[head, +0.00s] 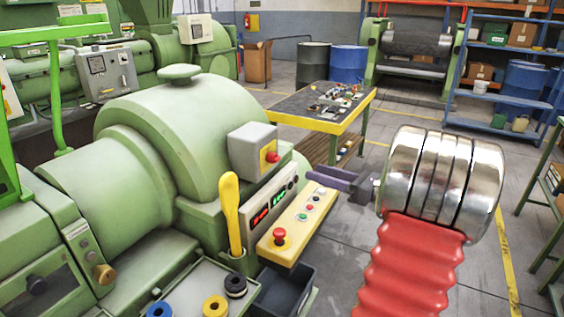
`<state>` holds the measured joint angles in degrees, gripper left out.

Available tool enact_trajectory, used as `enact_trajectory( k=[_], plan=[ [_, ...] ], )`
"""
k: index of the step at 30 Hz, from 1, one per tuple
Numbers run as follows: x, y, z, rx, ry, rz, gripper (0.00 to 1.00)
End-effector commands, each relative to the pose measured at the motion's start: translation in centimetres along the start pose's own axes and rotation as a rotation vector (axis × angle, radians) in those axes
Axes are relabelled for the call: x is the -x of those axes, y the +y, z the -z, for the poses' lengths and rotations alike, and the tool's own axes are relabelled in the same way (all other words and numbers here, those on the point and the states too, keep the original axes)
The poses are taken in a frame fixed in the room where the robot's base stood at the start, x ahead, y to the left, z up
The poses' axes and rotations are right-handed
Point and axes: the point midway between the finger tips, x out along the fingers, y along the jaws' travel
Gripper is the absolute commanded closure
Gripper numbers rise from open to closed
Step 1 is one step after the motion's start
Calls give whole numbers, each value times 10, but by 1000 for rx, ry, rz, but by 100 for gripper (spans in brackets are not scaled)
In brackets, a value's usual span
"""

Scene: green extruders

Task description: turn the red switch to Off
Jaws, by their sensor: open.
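A red switch knob (272,156) sits on a yellow plate on the side of a grey box (250,148), which is fixed to the green extruder (180,135). Its Off and On marks are too small to read, so I cannot tell its setting. My gripper (312,176) has dark purple-grey fingers pointing left. They are open and empty, to the right of the switch and slightly lower in the picture, with a gap between them and the knob. The far finger is partly overlapped by the near one.
Below the switch are a display panel (270,208) and a yellow button panel (299,221) with a red mushroom button (279,236). A dark bin (285,290) is underneath. A yellow-edged table (322,107) stands behind; open floor lies right.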

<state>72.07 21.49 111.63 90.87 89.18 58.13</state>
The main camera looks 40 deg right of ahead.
Motion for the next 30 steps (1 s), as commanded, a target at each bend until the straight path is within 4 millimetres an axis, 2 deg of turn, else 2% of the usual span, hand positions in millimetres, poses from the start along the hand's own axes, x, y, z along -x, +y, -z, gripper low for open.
enact_trajectory(
  k=[5,22,30],
  plan=[
    [-20,1,0,0,2,-3,56],
    [-107,1,1,0,2,-4,56],
    [-131,0,0,1,2,-1,56]
  ],
)
